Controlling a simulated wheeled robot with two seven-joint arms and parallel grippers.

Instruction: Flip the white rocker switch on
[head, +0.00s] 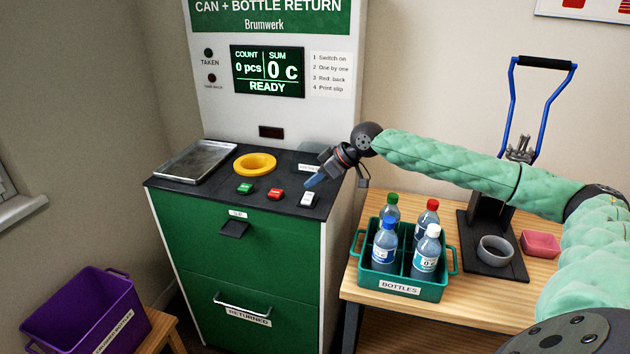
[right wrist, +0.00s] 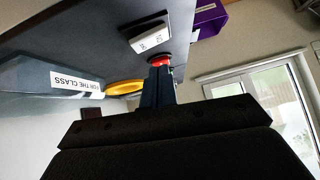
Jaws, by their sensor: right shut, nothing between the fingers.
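The white rocker switch (head: 308,200) sits on the dark top of the return machine, near its front right corner, right of the red button (head: 275,194). It also shows in the right wrist view (right wrist: 148,38), with small lettering on it. My right gripper (head: 312,184) is shut and empty, its blue fingers pointing down just above and behind the switch. I cannot tell whether they touch it. In the right wrist view the fingertips (right wrist: 161,68) are close to the switch. The machine's display (head: 268,71) is lit and reads READY, 0 pcs, 0 c. My left gripper is out of view.
A green button (head: 245,188), a yellow ring (head: 255,164) and a metal tray (head: 197,161) share the machine top. Right of it, a wooden table (head: 465,295) holds a green bottle crate (head: 408,283). A purple crate (head: 85,308) stands lower left.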

